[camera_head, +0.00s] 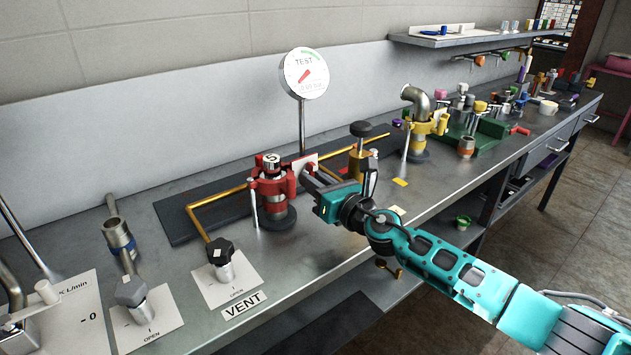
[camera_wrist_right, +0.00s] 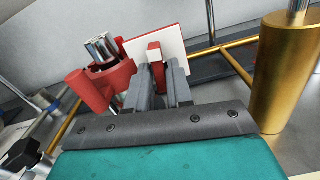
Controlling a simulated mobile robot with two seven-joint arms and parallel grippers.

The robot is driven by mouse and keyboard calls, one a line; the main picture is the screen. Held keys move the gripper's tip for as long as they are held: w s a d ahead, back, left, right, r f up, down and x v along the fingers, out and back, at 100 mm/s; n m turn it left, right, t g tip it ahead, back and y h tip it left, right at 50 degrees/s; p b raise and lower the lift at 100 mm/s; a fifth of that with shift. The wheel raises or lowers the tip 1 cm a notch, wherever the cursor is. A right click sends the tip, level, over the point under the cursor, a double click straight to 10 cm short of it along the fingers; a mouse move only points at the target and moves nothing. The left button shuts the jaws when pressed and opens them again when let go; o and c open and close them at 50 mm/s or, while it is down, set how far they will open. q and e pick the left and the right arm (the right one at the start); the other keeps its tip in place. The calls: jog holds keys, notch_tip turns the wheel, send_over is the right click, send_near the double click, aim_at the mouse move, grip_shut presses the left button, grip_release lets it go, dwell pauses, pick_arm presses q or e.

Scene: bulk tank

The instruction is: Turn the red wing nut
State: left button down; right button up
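The red wing nut sits on a red clamp (camera_head: 268,181) around a vertical pipe with a number cap. Its red tab (camera_wrist_right: 155,52) shows in the right wrist view, in front of a white plate (camera_wrist_right: 172,42). My right gripper (camera_head: 309,180) reaches in from the right, just beside the clamp. In the right wrist view its two grey fingers (camera_wrist_right: 160,75) stand close together on either side of the red tab, seemingly pressed on it. The fingers partly hide the tab's lower part. My left gripper is not in view.
A brass cylinder (camera_wrist_right: 284,75) with a black knob (camera_head: 361,129) stands close to the right of the gripper. A gold pipe (camera_head: 220,200) runs beside the clamp. The TEST gauge (camera_head: 305,74) rises behind. A black-knobbed VENT valve (camera_head: 220,253) stands front left.

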jog(key=shift+o, duration=1.4)
jog(key=shift+s+d+p, duration=0.35)
jog(key=shift+s, duration=0.1)
jog(key=p+v, duration=0.1)
jog(key=v, duration=0.9)
jog(key=shift+s+d+p, duration=0.1)
jog(key=shift+s+p, duration=0.05)
jog(key=shift+p, duration=0.2)
jog(key=shift+s+d, duration=0.4)
jog(key=shift+s, duration=0.2)
